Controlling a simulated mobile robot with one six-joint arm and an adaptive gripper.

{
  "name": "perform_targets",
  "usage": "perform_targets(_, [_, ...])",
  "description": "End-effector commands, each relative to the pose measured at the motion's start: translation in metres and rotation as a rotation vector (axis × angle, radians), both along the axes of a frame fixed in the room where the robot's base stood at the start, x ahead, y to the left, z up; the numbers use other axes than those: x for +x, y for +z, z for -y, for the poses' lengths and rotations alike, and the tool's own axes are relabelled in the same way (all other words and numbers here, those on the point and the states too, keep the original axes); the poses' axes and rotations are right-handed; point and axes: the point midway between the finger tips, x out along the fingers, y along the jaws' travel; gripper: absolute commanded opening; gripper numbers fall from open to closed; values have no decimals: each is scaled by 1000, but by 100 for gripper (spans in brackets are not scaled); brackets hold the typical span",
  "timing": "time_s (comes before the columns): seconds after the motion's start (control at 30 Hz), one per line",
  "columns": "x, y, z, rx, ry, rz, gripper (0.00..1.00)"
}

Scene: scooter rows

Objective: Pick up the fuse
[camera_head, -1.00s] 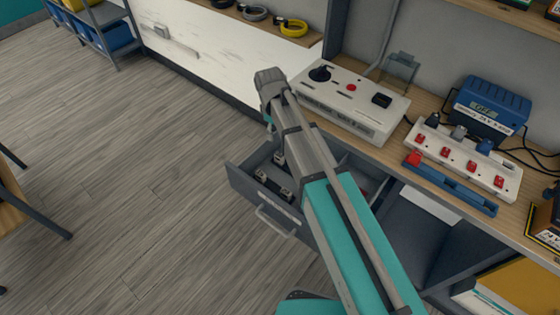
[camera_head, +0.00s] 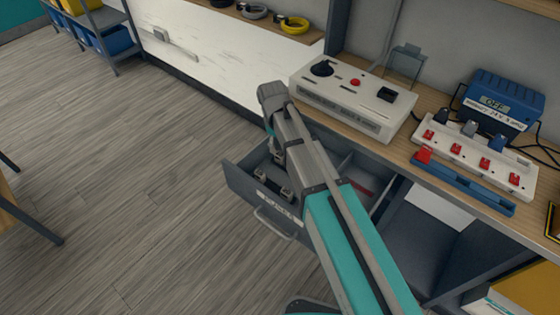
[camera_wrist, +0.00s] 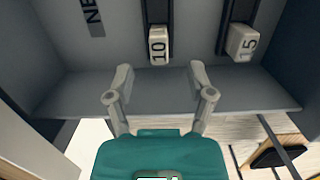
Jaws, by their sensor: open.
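Two fuse-like blocks show in the wrist view, one marked 10 (camera_wrist: 159,46) and one marked 15 (camera_wrist: 243,43), each with a dark strip running from it. They lie in the open grey drawer (camera_head: 240,188). My gripper (camera_wrist: 160,76) is open and empty. Its fingertips flank the line of the 10 block, with the block beyond them and not between them. The 15 block lies to the right of the right finger. In the head view small dark blocks (camera_head: 286,192) show in the drawer; my arm hides part of the drawer and most of the gripper.
Part of a label, "NE" (camera_wrist: 93,15), shows on the drawer's inside. A grey-white control box (camera_head: 350,99), a white switch strip (camera_head: 470,158), a blue tray (camera_head: 462,189) and a blue power unit (camera_head: 500,103) stand on the bench.

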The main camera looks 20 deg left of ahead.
Motion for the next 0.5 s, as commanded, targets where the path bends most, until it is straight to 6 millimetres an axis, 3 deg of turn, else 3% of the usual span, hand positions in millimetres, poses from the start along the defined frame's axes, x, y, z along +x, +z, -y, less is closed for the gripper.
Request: perform_targets(0.5, [0, -4, 1, 0, -1, 0, 69])
